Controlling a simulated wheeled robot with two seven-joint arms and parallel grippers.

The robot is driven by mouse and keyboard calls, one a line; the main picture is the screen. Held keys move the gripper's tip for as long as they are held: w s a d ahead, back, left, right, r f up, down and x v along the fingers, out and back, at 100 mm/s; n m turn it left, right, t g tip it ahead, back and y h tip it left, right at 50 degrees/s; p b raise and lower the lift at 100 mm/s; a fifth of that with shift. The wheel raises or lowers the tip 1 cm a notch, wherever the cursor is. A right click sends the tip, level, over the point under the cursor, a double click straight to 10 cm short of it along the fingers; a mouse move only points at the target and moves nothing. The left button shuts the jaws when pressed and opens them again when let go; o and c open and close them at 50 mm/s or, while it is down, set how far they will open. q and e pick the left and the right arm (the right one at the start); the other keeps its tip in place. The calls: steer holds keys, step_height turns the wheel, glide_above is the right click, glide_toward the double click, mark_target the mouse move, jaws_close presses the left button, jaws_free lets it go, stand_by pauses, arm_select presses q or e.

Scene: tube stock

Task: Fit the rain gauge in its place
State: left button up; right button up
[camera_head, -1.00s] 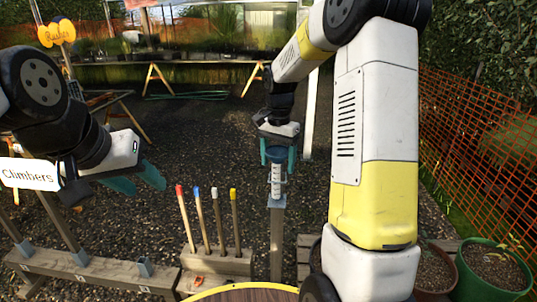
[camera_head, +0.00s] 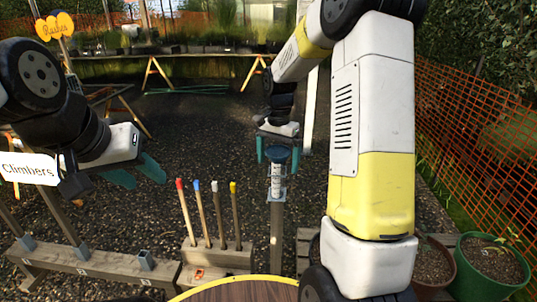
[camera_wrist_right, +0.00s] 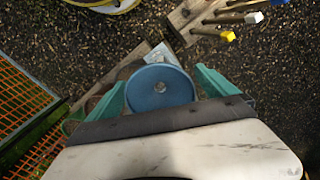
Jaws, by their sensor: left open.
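The rain gauge, a clear marked tube (camera_head: 277,176) with a blue round top (camera_head: 278,153), stands upright at the grey bracket (camera_head: 277,196) on a wooden post (camera_head: 276,240). Whether it is fully seated I cannot tell. My right gripper (camera_head: 278,158) is open, its teal fingers on either side of the blue top with gaps. In the right wrist view the top (camera_wrist_right: 160,88) lies between the fingers and hides the tube. My left gripper (camera_head: 136,175) is open and empty at the left, well away from the gauge.
Several stakes with coloured tips (camera_head: 208,215) stand in a wooden block left of the post. A "Climbers" sign (camera_head: 28,168) is at far left. Pots (camera_head: 490,265) and orange netting (camera_head: 480,150) are at right. A round table edge (camera_head: 240,285) is in front.

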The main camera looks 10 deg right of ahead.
step_height(320, 180, up, 7)
steer(key=shift+r, duration=0.4)
stand_by(0.4)
steer(key=shift+s+r, duration=0.1)
steer(key=shift+r, duration=0.1)
steer(key=s+a+r+n+t+y, duration=0.1)
steer(key=s+r+n+t, duration=0.2)
steer(key=s, duration=0.9)
steer(key=s+a+r+n+t+y, duration=0.1)
steer(key=s+r+n+t, duration=0.2)
steer(key=s, duration=0.9)
steer(key=shift+a+r+n, duration=0.15)
steer(key=shift+r+n, duration=0.3)
steer(key=shift+n, duration=0.95)
